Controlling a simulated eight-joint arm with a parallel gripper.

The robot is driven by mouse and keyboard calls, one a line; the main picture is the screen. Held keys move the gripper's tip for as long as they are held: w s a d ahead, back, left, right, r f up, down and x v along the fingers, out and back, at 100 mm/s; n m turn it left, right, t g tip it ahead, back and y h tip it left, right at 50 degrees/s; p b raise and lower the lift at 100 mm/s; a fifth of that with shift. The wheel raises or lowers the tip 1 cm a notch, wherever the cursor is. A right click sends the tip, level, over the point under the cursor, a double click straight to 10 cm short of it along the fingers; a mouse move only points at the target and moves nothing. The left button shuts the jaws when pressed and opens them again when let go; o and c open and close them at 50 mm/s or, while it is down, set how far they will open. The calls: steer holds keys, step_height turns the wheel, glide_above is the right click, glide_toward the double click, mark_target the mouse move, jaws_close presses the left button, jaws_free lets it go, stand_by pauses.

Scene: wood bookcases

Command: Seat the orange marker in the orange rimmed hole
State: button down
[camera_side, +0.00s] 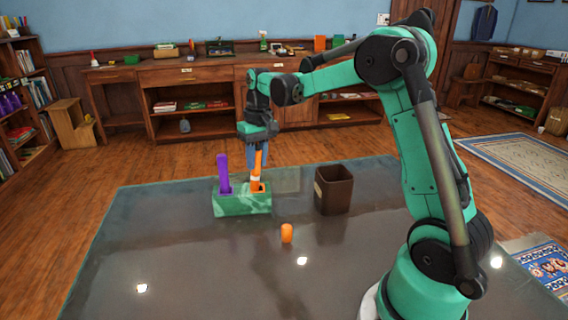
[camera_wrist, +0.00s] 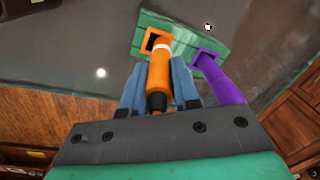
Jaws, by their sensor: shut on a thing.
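The orange marker (camera_side: 256,169) is held roughly upright between my gripper's fingers; it also shows in the wrist view (camera_wrist: 160,70), with a pale band and a dark end. My gripper (camera_side: 257,158) is shut on it, over the right part of the green block (camera_side: 229,207). The orange rimmed hole (camera_wrist: 151,39) is in that block. The marker's lower end overlaps the rim in both views; I cannot tell whether it is inside or just above. My gripper also shows in the wrist view (camera_wrist: 159,85).
A purple marker (camera_side: 223,174) stands in the block's other hole, left of my gripper in the side view. A brown open bin (camera_side: 334,190) stands to the right. The front left table is clear.

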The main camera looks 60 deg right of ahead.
steer(key=shift+a+f, duration=0.1)
steer(key=shift+f, duration=0.5)
steer(key=c, duration=0.6)
jaws_free()
steer(key=shift+c, duration=0.2)
steer(key=shift+r, duration=0.1)
steer(key=r, duration=0.7)
steer(key=d+r, duration=0.1)
steer(key=r, duration=0.2)
steer(key=shift+s+r, duration=0.15)
steer(key=shift+r, duration=0.25)
steer(key=shift+s+a+r, duration=0.1)
steer(key=shift+a+r, duration=0.05)
steer(key=shift+r, duration=0.35)
steer(key=s+a+f+n+t, duration=0.2)
steer(key=s+a+f+t, duration=0.1)
steer(key=a, duration=0.4)
steer(key=s+a+f+n+t, duration=0.1)
steer(key=s+a+f+t, duration=0.2)
steer(key=s+a+f, duration=0.2)
steer(key=s+a, duration=0.2)
steer(key=shift+s+a+n+t+h, duration=0.2)
steer(key=shift+a+n+t+h, duration=0.2)
